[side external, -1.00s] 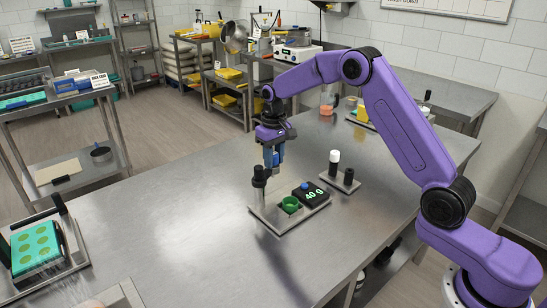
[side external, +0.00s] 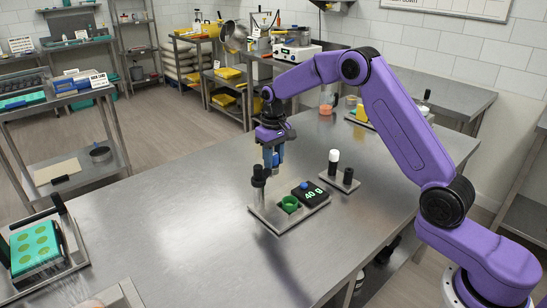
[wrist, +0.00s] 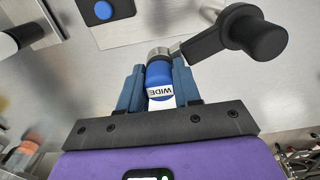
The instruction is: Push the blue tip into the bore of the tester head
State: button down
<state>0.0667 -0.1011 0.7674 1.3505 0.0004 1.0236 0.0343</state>
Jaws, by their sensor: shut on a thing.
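My gripper (wrist: 158,85) is shut on a blue tip (wrist: 159,72) marked "WIDE", with a white part below it in the wrist view. The tip's front end meets a grey metal collar (wrist: 158,54) joined by a short arm to the black tester head post (wrist: 262,30). I cannot tell how far the tip is inside, as the bore is hidden. In the side view my gripper (side external: 273,160) hangs beside the black post (side external: 258,178), over the back of the metal base plate (side external: 285,220); the tip shows as a small blue patch between the fingers.
On the plate are a green cup (side external: 290,204) and a black scale reading "40 g" (side external: 311,193) with a blue button. A small stand with a white-topped post (side external: 334,160) is to the right. The middle table is clear.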

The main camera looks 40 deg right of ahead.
jog(key=shift+d, duration=0.1)
jog(key=shift+r, duration=2.95)
jog(key=shift+a, duration=0.2)
jog(key=shift+f, duration=0.35)
jog(key=shift+f, duration=2.6)
jog(key=shift+r, duration=0.15)
notch_tip(320, 180, up, 17)
jog(key=shift+f, duration=2.5)
